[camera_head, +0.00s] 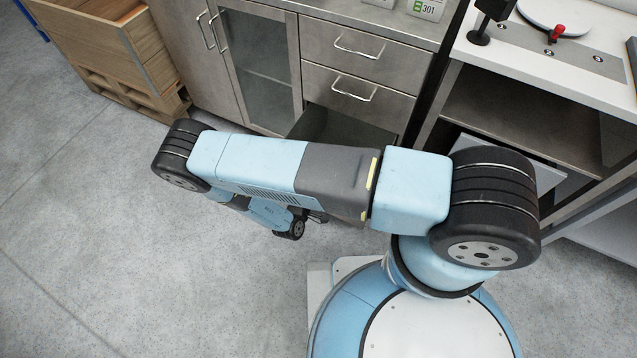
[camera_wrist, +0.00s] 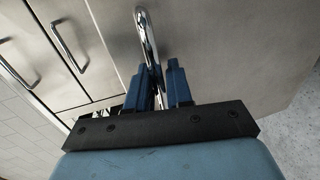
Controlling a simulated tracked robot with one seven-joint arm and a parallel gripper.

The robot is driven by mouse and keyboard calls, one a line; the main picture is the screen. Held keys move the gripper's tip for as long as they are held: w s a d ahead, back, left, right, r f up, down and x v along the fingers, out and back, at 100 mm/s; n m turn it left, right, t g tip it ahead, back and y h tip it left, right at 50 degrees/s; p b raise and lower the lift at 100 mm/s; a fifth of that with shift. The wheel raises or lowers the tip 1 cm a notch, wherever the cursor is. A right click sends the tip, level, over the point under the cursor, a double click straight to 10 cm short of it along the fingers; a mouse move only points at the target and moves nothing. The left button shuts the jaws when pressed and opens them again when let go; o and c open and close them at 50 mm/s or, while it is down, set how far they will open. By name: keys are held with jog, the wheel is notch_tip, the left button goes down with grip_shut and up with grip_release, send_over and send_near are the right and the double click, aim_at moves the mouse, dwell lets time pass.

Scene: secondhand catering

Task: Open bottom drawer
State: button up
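The bottom drawer (camera_head: 340,125) of the grey metal cabinet stands partly open in the head view. Its dark interior shows below the two closed drawers, and my arm hides its front. In the wrist view a chrome bar handle (camera_wrist: 146,28) stands out from a grey drawer front (camera_wrist: 225,50). My gripper (camera_wrist: 160,75) has its two blue fingers close together on either side of this handle, and it appears shut on it. In the head view the fingertips are hidden behind my arm.
The upper drawer (camera_head: 355,45) and middle drawer (camera_head: 350,90) are shut, with chrome handles. Left of them are a glass-panelled door (camera_head: 262,65) and a plain door. A wooden crate (camera_head: 110,45) stands at the far left, and a shelved counter (camera_head: 530,110) at right. The floor at left is clear.

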jog(key=shift+o, duration=0.8)
jog(key=shift+s, duration=0.1)
jog(key=v, duration=1.3)
jog(key=shift+s, duration=0.3)
jog(key=shift+a, duration=0.2)
